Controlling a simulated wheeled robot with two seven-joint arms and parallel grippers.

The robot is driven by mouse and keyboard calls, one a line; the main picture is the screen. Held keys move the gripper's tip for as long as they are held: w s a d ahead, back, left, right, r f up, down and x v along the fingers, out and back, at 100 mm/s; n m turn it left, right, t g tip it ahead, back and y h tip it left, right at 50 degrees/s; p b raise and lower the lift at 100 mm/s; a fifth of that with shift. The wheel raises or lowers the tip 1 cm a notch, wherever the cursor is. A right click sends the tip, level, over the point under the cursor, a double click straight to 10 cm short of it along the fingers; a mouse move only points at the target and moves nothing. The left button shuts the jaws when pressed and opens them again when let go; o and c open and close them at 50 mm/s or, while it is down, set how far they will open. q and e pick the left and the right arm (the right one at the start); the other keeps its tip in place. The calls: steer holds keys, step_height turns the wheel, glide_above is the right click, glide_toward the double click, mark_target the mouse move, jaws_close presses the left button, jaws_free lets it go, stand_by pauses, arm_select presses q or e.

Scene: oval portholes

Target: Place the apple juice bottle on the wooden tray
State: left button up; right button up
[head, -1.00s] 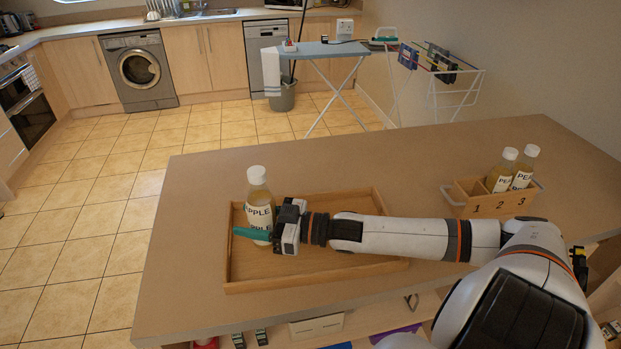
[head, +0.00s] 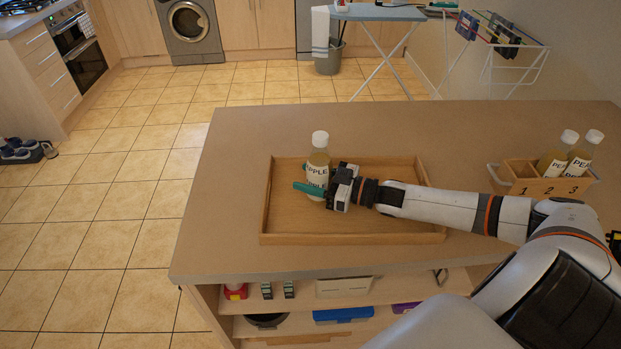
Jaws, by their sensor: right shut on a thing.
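The apple juice bottle (head: 318,160) has a white cap, yellowish juice and a label reading "APPLE". It stands upright at the left part of the wooden tray (head: 412,238), within its rim. My right gripper (head: 322,189) reaches in from the right and is shut on the lower part of the bottle. I cannot tell whether the bottle's base touches the tray floor. My left gripper is not in view.
A wooden caddy (head: 543,188) numbered 1, 2, 3 stands at the right of the counter (head: 240,150) with two pear juice bottles (head: 557,155) in slots 2 and 3. Shelves with boxes are below. The counter left of and behind the tray is clear.

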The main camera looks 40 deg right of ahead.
steer(key=shift+f, duration=0.15)
steer(key=shift+f, duration=0.1)
steer(key=o, duration=1.3)
steer(key=shift+f, duration=0.1)
steer(key=shift+s+d+r, duration=0.1)
steer(key=shift+s+r, duration=0.05)
steer(key=shift+r, duration=0.05)
steer(key=p+v, duration=0.4)
steer(key=v, duration=0.2)
steer(key=shift+s+d+r, duration=0.1)
steer(key=shift+s, duration=0.05)
steer(key=shift+s+d+p, duration=0.25)
steer(key=shift+s+p, duration=0.05)
steer(key=shift+s, duration=0.05)
